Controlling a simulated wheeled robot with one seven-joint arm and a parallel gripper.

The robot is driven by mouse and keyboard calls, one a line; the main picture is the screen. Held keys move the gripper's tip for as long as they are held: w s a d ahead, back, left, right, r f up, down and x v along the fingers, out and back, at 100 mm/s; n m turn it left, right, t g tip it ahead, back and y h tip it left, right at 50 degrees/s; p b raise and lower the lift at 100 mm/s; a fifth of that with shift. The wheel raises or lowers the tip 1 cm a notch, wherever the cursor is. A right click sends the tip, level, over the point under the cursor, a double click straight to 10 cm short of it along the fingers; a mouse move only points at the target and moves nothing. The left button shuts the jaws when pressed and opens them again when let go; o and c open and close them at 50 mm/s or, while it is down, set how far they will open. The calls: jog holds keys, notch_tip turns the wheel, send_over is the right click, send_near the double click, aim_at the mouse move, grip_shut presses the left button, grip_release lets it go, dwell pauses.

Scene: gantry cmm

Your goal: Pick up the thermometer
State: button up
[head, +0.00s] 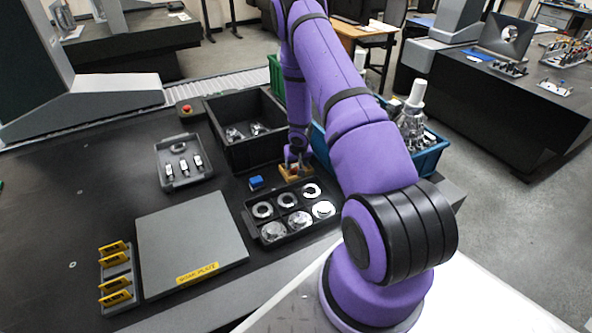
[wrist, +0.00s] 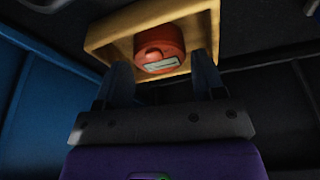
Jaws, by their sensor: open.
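A red-orange round piece with a small pale window or label (wrist: 159,48), which looks like the thermometer, sits in a shallow wooden tray (wrist: 105,37). In the head view the wooden tray (head: 286,174) stands between the black bin and the black part tray, and my gripper hides most of what is in it. My gripper (wrist: 161,66) is open, with one finger at each side of the red piece's near end in the wrist view. I cannot tell whether the fingers touch it. In the head view my gripper (head: 295,160) points down over the wooden tray.
A black bin (head: 228,141) stands behind left of the wooden tray, and a blue bin (head: 428,157) to the right. A black tray of round metal parts (head: 253,222) lies in front. A small blue block (head: 256,183) lies just left. A grey soak plate (head: 190,240) lies further left.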

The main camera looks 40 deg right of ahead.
jog(key=shift+x, duration=1.35)
jog(key=c, duration=0.6)
jog(key=shift+r, duration=0.15)
